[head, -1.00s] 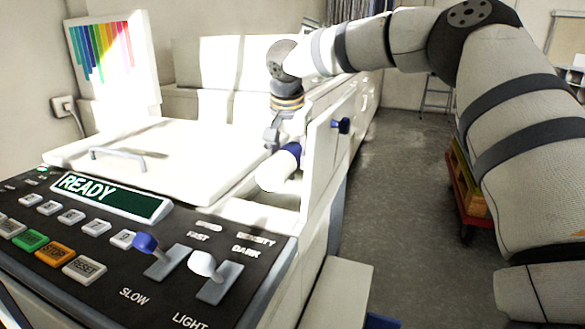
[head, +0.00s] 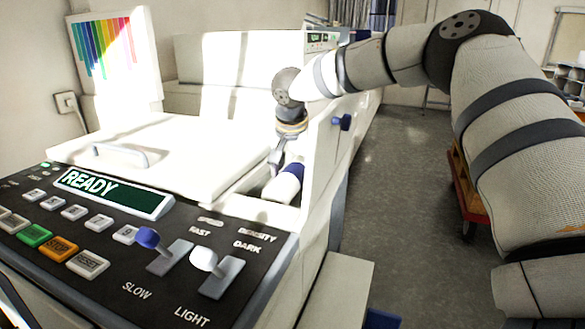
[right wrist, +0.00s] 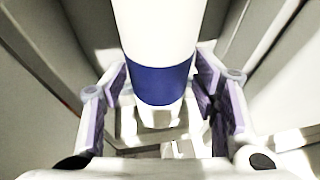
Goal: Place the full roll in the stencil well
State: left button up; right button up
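The full roll (head: 283,187), a white cylinder with a blue band, sits low in the narrow stencil well (head: 258,207) between the white lid and the raised side panel. My right gripper (head: 279,160) reaches down from above with its fingers on either side of the roll. In the right wrist view the roll (right wrist: 160,50) lies between the two finger pads, close against both near the blue band, and the gripper looks shut on it. Whether the roll rests on the well floor is hidden. My left gripper is not in view.
The white lid (head: 165,150) with its handle lies left of the well. The side panel (head: 322,150) with a blue knob stands close on the right. The control panel (head: 130,240) reads READY and has two levers. Open floor lies right of the machine.

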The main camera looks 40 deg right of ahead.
jog(key=shift+o, duration=0.5)
jog(key=shift+r, duration=0.1)
jog(key=v, duration=1.3)
jog(key=shift+w+p, duration=0.2)
jog(key=shift+p, duration=0.1)
